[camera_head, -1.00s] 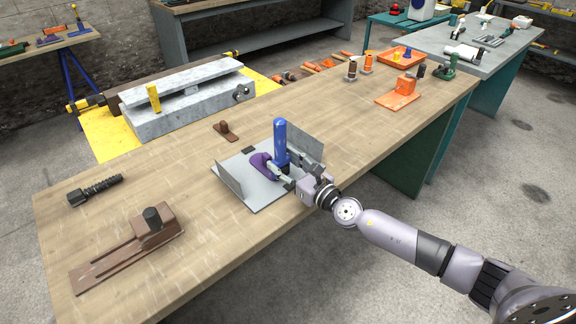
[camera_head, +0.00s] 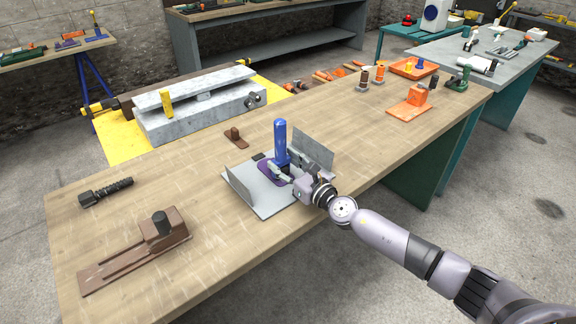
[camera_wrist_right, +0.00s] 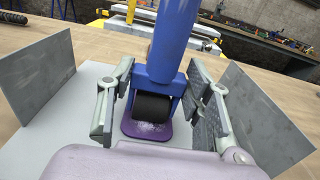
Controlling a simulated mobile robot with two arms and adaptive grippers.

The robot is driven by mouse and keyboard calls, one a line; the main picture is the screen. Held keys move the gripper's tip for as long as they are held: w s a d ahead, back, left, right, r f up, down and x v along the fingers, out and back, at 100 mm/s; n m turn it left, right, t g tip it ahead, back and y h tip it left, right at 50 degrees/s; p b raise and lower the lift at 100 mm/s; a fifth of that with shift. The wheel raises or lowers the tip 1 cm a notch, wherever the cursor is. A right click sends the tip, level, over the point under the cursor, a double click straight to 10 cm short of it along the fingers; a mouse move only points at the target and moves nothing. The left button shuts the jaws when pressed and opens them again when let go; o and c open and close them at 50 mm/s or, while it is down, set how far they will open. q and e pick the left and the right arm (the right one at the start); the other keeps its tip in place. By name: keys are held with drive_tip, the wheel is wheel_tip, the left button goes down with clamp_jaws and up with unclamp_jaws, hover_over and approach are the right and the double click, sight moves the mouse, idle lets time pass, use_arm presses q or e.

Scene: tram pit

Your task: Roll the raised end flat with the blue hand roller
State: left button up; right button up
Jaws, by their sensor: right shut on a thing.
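The blue hand roller (camera_head: 281,142) stands upright on the grey plate (camera_head: 262,204) between its two upright side walls. My right gripper (camera_head: 285,167) is shut on the roller's blue frame, low down. In the right wrist view its fingers (camera_wrist_right: 160,92) flank the frame. The black roller drum (camera_wrist_right: 153,107) sits over a purple strip (camera_wrist_right: 147,133) and appears to touch it. The purple strip also shows in the head view (camera_head: 267,174), looking mostly flat. A whitish patch lies on it before the drum. The strip's far part is hidden. My left gripper is out of view.
A brown slotted block (camera_head: 135,257), a dark threaded bolt (camera_head: 105,191) and a small brown piece (camera_head: 236,138) lie left on the wooden bench (camera_head: 210,230). An orange fixture (camera_head: 408,108) stands to the right. The bench between is clear.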

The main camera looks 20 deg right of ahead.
drive_tip(key=shift+w+a, duration=0.15)
drive_tip(key=shift+w, duration=0.35)
drive_tip(key=shift+s, duration=0.1)
drive_tip(key=shift+s, duration=0.1)
drive_tip(key=shift+s+d, duration=0.25)
drive_tip(key=shift+s, duration=0.2)
drive_tip(key=shift+v, duration=2.6)
drive_tip(key=shift+f, duration=0.2)
drive_tip(key=shift+w+r, duration=0.1)
